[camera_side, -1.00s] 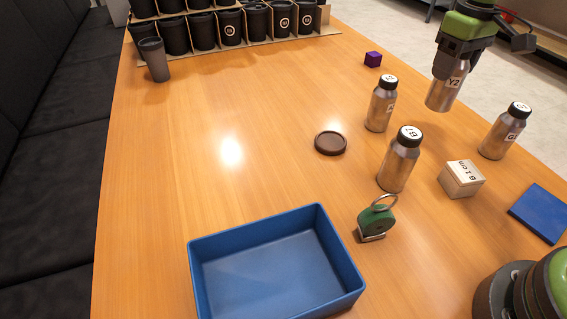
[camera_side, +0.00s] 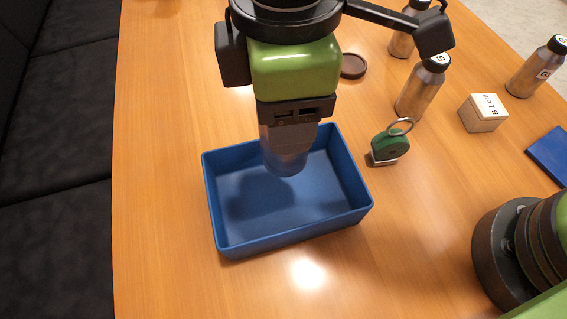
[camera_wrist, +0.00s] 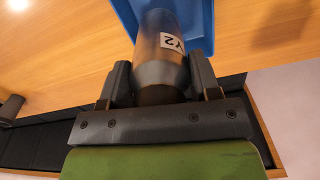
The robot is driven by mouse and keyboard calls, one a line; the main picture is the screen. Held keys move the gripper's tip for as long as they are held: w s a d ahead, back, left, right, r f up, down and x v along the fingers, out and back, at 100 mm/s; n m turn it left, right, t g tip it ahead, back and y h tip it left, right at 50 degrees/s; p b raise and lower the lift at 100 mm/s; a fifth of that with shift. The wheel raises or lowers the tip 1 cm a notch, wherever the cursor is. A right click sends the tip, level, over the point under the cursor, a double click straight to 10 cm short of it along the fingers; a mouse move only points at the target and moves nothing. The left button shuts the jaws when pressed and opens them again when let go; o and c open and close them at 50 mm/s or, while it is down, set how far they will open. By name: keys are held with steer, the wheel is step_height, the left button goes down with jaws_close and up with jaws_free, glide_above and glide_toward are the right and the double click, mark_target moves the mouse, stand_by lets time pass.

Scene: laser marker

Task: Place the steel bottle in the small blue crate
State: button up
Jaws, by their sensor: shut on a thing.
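My gripper (camera_side: 290,118) is shut on the steel bottle (camera_side: 287,152) and holds it over the small blue crate (camera_side: 285,239). The bottle hangs roughly upright, with its lower end above the crate's floor, near its back part. I cannot tell how far its lower end is from the floor. In the wrist view the bottle (camera_wrist: 161,62), labelled Y2, sits between the two fingers of my gripper (camera_wrist: 162,82). The crate (camera_wrist: 203,22) shows behind it. The crate is otherwise empty.
A green tape-like item with a metal ring (camera_side: 390,145) stands right of the crate. Behind it are a B7 bottle (camera_side: 421,92), another bottle (camera_side: 403,42) and a brown disc (camera_side: 353,66).

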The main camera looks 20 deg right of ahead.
mark_target(283, 169)
steer(key=f, duration=0.3)
steer(key=s+f, duration=0.1)
steer(key=f, duration=0.1)
steer(key=shift+a+f, duration=0.15)
steer(key=shift+a, duration=0.1)
steer(key=shift+f, duration=2.4)
steer(key=o, duration=1)
steer(key=shift+f, duration=0.1)
